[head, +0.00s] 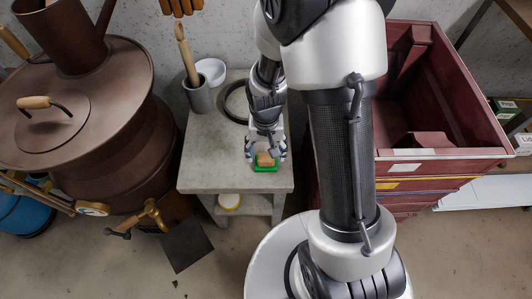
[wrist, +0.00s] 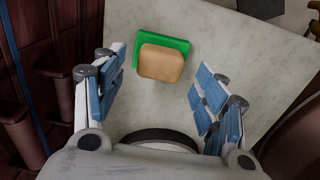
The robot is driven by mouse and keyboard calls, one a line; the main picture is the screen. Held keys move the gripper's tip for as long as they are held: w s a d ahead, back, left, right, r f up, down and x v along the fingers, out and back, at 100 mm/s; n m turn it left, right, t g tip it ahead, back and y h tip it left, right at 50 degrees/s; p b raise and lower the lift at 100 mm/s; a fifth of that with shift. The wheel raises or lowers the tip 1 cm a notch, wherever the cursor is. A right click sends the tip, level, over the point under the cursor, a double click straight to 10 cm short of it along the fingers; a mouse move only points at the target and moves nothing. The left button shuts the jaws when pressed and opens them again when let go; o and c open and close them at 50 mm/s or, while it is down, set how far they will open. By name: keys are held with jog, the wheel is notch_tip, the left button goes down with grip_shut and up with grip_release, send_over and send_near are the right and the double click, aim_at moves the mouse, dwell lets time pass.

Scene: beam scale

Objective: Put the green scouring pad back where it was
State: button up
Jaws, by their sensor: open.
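A bright green flat rectangular piece (head: 264,169), which matches the green scouring pad by its colour, lies near the front edge of the grey table. It also shows in the wrist view (wrist: 159,40), at the upper middle. A tan block with rounded corners (wrist: 161,63) lies on top of it and covers most of it. The block shows in the head view too (head: 265,159). My gripper (head: 266,148) is open above them, pointing down. In the wrist view its blue-padded fingers (wrist: 161,75) are wide apart to either side, with no contact visible.
The grey table (head: 212,150) bears a dark ring (head: 228,109), a white bowl (head: 211,71) and a grey pot (head: 199,97) with a wooden handle. Its left front is clear. A brown stove (head: 75,100) stands left, and dark red crates (head: 455,155) stand right.

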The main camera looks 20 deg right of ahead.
notch_tip(320, 180, up, 9)
jog(key=p, duration=0.2)
notch_tip(320, 180, up, 13)
jog(key=n+t, duration=0.2)
send_over(266, 156)
jog(key=s, duration=0.5)
jog(key=s+r+n+t, duration=0.1)
jog(key=s+r+t, duration=0.1)
jog(key=s+r, duration=0.6)
jog(key=shift+s+r+n+t, duration=0.3)
jog(key=shift+s, duration=0.95)
